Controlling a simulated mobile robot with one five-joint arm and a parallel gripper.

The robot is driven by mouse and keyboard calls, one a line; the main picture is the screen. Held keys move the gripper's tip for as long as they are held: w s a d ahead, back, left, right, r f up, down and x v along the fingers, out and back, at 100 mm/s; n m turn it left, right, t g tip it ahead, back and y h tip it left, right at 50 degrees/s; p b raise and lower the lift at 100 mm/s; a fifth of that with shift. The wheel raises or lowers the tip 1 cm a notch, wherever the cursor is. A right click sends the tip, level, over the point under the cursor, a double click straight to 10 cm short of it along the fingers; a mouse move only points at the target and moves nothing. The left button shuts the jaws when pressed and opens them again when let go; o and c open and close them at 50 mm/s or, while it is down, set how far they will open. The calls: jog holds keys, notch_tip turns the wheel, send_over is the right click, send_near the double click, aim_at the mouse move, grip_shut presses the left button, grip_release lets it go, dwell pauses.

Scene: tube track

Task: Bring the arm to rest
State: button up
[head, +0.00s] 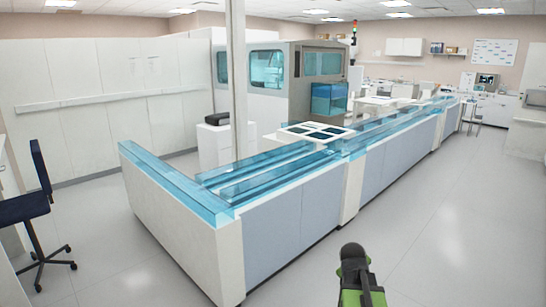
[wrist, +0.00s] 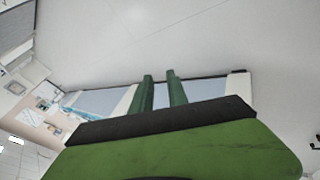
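My gripper (wrist: 159,75) shows in the wrist view as two dark green fingers beyond a black bar and a wide green body. A narrow gap lies between the fingers, with nothing held in it, so it is open. In the head view, a green and black part of my arm rises at the bottom edge, right of centre. It is over the floor in front of the track, and the fingers cannot be made out there.
A long track (head: 290,220) with blue clear covers runs from the left front to the far right. A large grey machine (head: 270,85) stands behind it. A dark chair (head: 35,210) is at the left. The floor (head: 450,230) at the right is clear.

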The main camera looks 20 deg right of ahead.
jog(key=a+f+n+g+y, duration=0.1)
jog(key=a+f+g+y, duration=0.2)
jog(key=a, duration=2.5)
jog(key=s+a+f+m+g+y, duration=0.1)
jog(key=s+a+m+g, duration=0.1)
jog(key=s, duration=0.6)
jog(key=shift+a+f+m+y, duration=0.25)
jog(key=shift+a+m+y, duration=0.15)
jog(key=shift+a+m, duration=0.7)
jog(key=shift+a, duration=0.1)
